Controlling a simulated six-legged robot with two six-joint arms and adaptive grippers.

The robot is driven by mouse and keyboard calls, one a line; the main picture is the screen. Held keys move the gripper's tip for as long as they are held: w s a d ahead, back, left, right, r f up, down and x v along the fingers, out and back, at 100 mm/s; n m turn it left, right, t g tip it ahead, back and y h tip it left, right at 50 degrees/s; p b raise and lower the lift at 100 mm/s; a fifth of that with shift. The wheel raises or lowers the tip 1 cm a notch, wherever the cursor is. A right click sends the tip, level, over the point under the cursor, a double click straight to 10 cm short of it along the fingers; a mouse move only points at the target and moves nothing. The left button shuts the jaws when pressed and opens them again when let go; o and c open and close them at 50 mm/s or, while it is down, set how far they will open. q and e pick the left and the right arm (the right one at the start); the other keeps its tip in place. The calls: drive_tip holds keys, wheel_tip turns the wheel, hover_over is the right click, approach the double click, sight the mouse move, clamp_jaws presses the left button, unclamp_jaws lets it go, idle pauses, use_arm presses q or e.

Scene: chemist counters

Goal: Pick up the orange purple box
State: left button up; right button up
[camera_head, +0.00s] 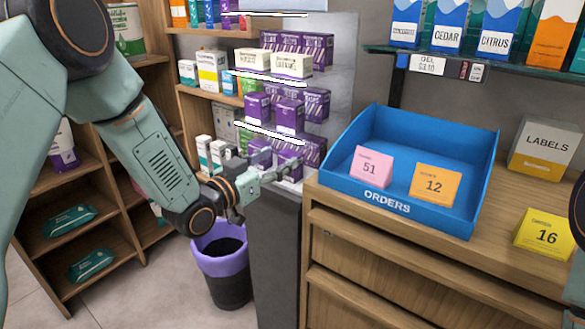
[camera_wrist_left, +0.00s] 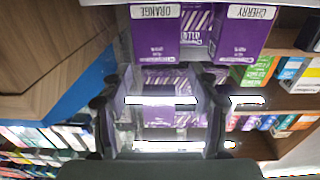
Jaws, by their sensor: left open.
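The orange purple box (camera_wrist_left: 155,35) is purple with a white ORANGE label, upside down at the top of the left wrist view. A matching CHERRY box (camera_wrist_left: 243,35) stands beside it. My left gripper (camera_wrist_left: 162,85) is open; its fingers lie below the orange box in that picture, with no visible grip on it. In the head view my left gripper (camera_head: 285,168) reaches to the lowest purple boxes on the display shelf and hides part of them. The labels there are too small to read. My right gripper is not in view.
More purple boxes (camera_head: 288,115) stand on the shelves above. White-and-green boxes (camera_head: 213,155) are to the left. A blue ORDERS tray (camera_head: 335,170) with cards sits on the wooden counter (camera_head: 400,238) at right. A purple-rimmed bin (camera_head: 212,268) stands on the floor below.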

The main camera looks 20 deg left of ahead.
sight(286, 157)
use_arm(q)
drive_tip(key=x, duration=0.1)
drive_tip(key=b+x, duration=0.1)
drive_tip(key=x, duration=0.2)
drive_tip(key=shift+w+d+f+b, duration=0.3)
drive_tip(key=shift+f+b, duration=0.05)
drive_tip(key=shift+f, duration=0.05)
drive_tip(key=shift+w+d, duration=0.1)
drive_tip(key=shift+w, duration=0.15)
drive_tip(key=shift+r, duration=0.1)
drive_tip(key=c, duration=0.8)
drive_tip(key=shift+c, duration=0.2)
